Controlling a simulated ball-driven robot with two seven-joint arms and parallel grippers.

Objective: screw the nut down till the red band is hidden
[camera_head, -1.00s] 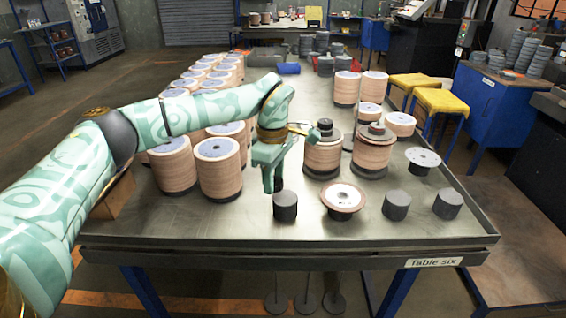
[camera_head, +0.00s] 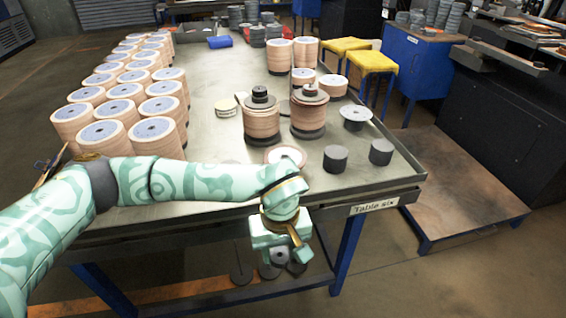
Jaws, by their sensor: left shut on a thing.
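Two stacks of tan discs stand mid-table, the left one (camera_head: 261,122) and the right one (camera_head: 308,120). I cannot tell which part is the nut, and no red band can be made out. My left gripper (camera_head: 280,254) points down in front of the table's front edge, well away from both stacks. My right gripper is not in view.
Dark cylinders (camera_head: 335,158) (camera_head: 381,152) and a pale-centred disc (camera_head: 288,156) lie near the table's front edge (camera_head: 395,192). Many disc stacks (camera_head: 155,135) fill the left side. A flanged spool (camera_head: 355,117) stands at right.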

